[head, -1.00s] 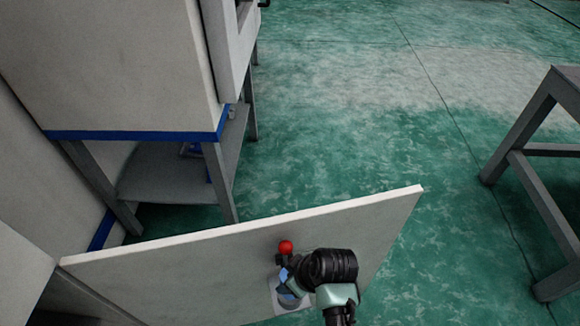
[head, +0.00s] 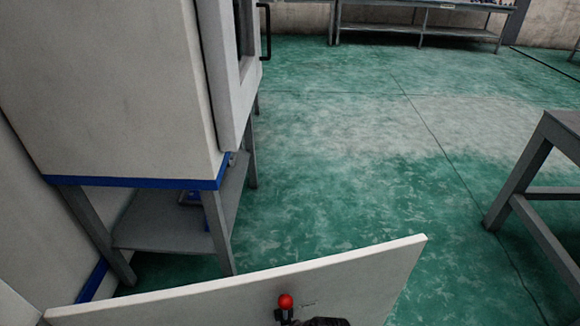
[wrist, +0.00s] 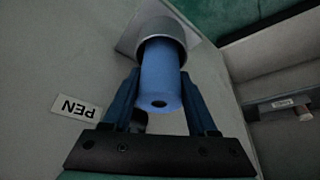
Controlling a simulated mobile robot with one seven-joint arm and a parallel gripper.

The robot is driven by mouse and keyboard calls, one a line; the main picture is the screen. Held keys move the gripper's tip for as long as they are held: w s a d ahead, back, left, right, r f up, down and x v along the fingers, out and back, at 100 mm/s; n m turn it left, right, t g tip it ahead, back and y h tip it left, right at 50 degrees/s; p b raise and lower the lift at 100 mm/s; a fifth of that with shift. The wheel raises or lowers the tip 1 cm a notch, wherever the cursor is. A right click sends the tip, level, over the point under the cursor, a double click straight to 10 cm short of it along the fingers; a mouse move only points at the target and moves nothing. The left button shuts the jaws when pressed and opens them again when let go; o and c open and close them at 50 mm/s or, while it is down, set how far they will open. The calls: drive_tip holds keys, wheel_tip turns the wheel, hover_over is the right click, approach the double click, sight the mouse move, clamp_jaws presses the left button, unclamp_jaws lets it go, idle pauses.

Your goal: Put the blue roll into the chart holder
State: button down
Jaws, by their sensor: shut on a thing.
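The blue roll (wrist: 161,72) is between the two fingers of my gripper (wrist: 160,82) in the wrist view, with its near end and dark centre hole facing the camera. My gripper is shut on it. The chart holder (wrist: 160,32) is a grey round cup on a pale panel at the top of that view. The roll's far end sits inside the cup's rim; how deep is hidden. In the head view only a dark bit of my arm shows at the bottom edge; the roll and holder are out of that picture.
A pale panel (head: 240,290) with a red knob (head: 285,301) stands in front. A white cabinet (head: 110,90) on a grey stand is at left, a grey table (head: 520,185) at right. Green floor (head: 350,180) is clear between. A white label (wrist: 76,106) is beside the gripper.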

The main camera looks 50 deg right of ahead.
drive_tip(key=shift+f, duration=0.55)
drive_tip(key=shift+c, duration=1)
unclamp_jaws()
drive_tip(key=p+v, duration=0.3)
drive_tip(key=v, duration=1)
drive_tip(key=shift+r, duration=0.15)
drive_tip(key=shift+w, duration=0.15)
